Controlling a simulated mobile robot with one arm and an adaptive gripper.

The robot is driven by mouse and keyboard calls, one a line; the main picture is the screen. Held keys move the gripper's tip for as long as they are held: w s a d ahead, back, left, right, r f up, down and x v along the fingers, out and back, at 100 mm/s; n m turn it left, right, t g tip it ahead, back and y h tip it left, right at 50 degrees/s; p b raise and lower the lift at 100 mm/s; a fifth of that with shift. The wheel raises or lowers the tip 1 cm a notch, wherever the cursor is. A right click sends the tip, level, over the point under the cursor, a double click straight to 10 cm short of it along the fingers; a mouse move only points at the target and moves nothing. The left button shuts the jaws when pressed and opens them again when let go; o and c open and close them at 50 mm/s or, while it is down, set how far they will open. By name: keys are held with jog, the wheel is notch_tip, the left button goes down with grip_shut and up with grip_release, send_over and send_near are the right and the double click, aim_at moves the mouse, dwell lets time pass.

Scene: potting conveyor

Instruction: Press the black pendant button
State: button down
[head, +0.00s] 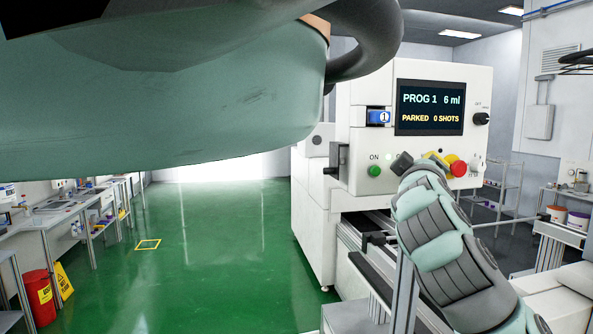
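The white dispensing machine (365,148) stands right of centre. Its front has a green ON button (374,171) and a red mushroom button (458,168) on a yellow base. I cannot make out a black pendant button for certain. My mint and grey arm (440,235) rises from the lower right in front of the machine and covers part of its lower front. A dark grey block (402,163) shows at the arm's upper end, just right of the green button. It may be part of my gripper; I see no clear finger pair and cannot tell whether it touches anything.
The machine's screen (430,107) reads PROG 1, 6 ml, PARKED, 0 SHOTS. A black knob (481,119) sits right of it. Conveyor rails (370,262) run below the panel. Green floor (220,260) is open at left, beside benches (60,213) and a red bin (39,298).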

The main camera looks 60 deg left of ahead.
jog(key=shift+w+a, duration=0.2)
jog(key=shift+a, duration=0.05)
jog(key=c, duration=1.7)
grip_release()
jog(key=shift+d, duration=0.1)
grip_shut()
jog(key=shift+a, duration=0.2)
jog(key=shift+w+a+b, duration=0.1)
jog(key=shift+a+b, duration=0.15)
jog(key=shift+b, duration=0.05)
jog(key=shift+w+a, duration=0.15)
jog(key=shift+a, duration=0.3)
jog(key=shift+d, duration=0.15)
jog(key=shift+s+d+b, duration=0.3)
jog(key=shift+d, duration=0.45)
